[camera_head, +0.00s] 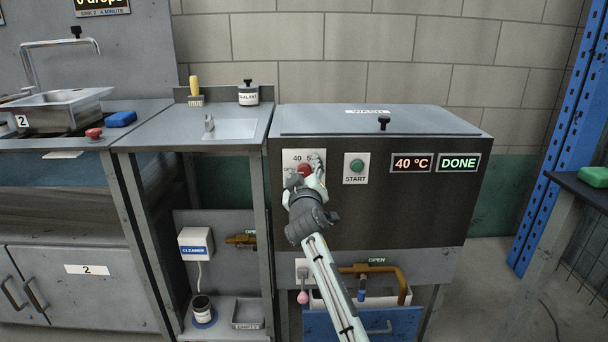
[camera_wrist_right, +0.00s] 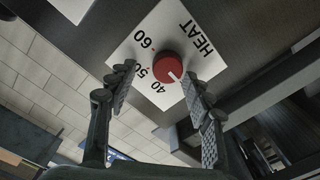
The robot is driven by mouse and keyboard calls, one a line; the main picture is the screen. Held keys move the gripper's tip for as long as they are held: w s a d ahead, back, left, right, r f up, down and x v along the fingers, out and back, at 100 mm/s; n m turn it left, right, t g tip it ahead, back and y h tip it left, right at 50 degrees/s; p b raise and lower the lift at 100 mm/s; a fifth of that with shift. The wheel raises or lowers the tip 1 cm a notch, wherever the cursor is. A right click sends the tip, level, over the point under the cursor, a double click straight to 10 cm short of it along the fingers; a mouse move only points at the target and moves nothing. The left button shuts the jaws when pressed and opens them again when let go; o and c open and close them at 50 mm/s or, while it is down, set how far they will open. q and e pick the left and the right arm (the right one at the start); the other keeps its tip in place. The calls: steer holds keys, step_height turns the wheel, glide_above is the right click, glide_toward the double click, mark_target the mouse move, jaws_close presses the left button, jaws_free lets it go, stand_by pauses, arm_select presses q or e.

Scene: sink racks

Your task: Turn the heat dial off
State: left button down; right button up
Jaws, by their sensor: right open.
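The red heat dial (camera_head: 304,169) sits on a white label plate at the upper left of the grey washer front. In the wrist view the fingers (camera_wrist_right: 160,74) look apart from the dial. My left gripper is out of view.
A green START button (camera_head: 357,166) is right of the dial. Displays read 40 °C (camera_head: 412,163) and DONE (camera_head: 458,163). The washer lid (camera_head: 340,122) is closed. A sink counter (camera_head: 150,125) stands left and a blue rack post (camera_head: 560,140) right.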

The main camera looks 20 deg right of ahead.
step_height(320, 180, up, 9)
steer(key=shift+r, duration=0.1)
steer(key=shift+s+f, duration=0.1)
steer(key=shift+f, duration=0.1)
